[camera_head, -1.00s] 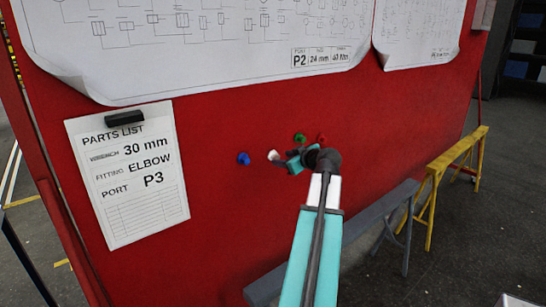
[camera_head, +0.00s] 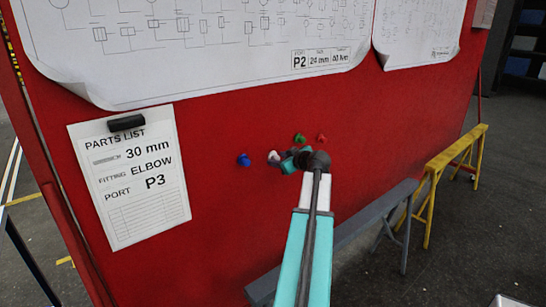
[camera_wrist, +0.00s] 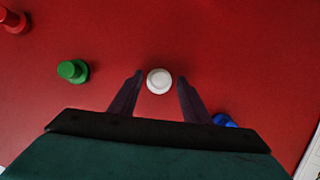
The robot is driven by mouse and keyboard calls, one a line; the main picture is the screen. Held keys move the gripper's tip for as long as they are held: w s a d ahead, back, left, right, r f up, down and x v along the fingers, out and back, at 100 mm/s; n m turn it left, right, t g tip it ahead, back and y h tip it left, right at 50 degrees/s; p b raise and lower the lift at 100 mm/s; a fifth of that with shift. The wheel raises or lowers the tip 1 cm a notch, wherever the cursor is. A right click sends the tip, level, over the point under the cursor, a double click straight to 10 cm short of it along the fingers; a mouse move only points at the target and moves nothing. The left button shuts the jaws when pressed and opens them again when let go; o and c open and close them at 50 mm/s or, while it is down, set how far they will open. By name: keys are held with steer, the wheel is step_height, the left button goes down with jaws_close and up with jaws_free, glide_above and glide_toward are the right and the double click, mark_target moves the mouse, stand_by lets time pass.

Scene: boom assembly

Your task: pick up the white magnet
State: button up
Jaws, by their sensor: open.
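The white magnet (camera_wrist: 159,81) is a small round knob on the red board. In the wrist view it sits midway between the tips of my open gripper (camera_wrist: 159,84), with a gap on each side. In the head view the white magnet (camera_head: 273,156) shows just left of my gripper (camera_head: 281,159). The fingers there are mostly hidden by my wrist. I cannot tell how far the fingertips are from the board.
A green magnet (camera_head: 299,138), a red magnet (camera_head: 320,138) and a blue magnet (camera_head: 243,160) are on the board around it. A clipped parts list (camera_head: 130,185) hangs to the left. Drawing sheets (camera_head: 210,60) cover the top. A grey trestle (camera_head: 365,218) stands below right.

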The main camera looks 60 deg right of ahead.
stand_by(0.5)
jaws_close()
steer(key=shift+r, duration=0.1)
steer(key=shift+s+r+b, duration=0.2)
steer(key=shift+r+b, duration=0.1)
steer(key=shift+b, duration=0.35)
step_height(320, 180, up, 6)
steer(key=shift+f+b, duration=0.1)
steer(key=shift+b, duration=0.8)
steer(key=s+a+b, duration=0.2)
steer(key=s+a, duration=0.1)
steer(key=s, duration=0.6)
steer(key=s+a+b, duration=0.3)
steer(key=s, duration=0.6)
steer(key=shift+s+a+r, duration=0.15)
steer(key=shift+s+r, duration=0.05)
steer(key=shift+s, duration=0.05)
